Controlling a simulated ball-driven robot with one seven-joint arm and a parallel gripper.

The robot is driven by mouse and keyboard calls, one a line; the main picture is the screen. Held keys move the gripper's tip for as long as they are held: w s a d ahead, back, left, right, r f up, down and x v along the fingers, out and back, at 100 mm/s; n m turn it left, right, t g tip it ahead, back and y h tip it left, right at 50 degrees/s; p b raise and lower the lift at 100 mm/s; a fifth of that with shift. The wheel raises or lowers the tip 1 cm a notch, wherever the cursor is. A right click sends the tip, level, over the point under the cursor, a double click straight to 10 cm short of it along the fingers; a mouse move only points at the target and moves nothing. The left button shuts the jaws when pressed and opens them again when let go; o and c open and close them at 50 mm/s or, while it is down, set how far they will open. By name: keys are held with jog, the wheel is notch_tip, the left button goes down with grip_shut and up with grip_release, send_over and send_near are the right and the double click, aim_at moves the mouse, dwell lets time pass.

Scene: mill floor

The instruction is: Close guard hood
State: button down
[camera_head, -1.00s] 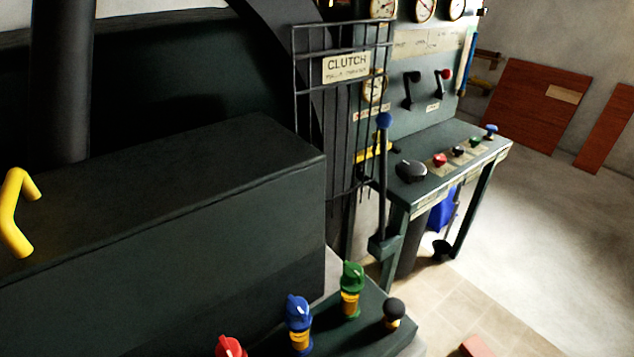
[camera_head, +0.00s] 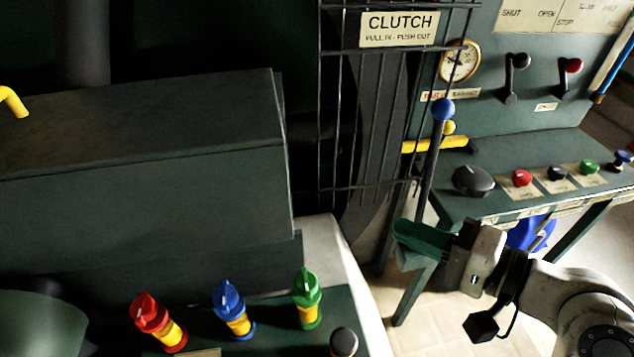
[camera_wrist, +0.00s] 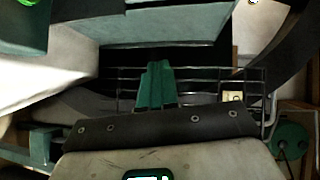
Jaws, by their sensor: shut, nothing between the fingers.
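A big dark green box-shaped hood (camera_head: 140,210), which looks like the guard hood, fills the left of the head view. A yellow bar handle (camera_head: 12,102) stands on its top at the left edge, partly cut off. I cannot tell how far open the hood is. My gripper (camera_head: 402,238) is at the lower right, well to the right of the hood and handle, with the green fingers pointing left. The fingers (camera_wrist: 156,85) also show in the wrist view, together and empty, in front of a wire grille.
A wire guard with a CLUTCH sign (camera_head: 399,28) stands behind my gripper. A blue-knobbed lever (camera_head: 443,110) rises close by it. A control desk (camera_head: 545,150) with knobs is at the right. Red (camera_head: 157,320), blue (camera_head: 233,308) and green (camera_head: 307,297) valve knobs stand in front of the hood.

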notch_tip(320, 180, up, 5)
jog(key=a+y, duration=0.2)
jog(key=w+a+p, duration=0.1)
jog(key=w+a, duration=0.2)
jog(key=a, duration=0.9)
jog(key=shift+w+a+r, duration=0.15)
jog(key=shift+w+a, duration=0.05)
jog(key=shift+w, duration=0.05)
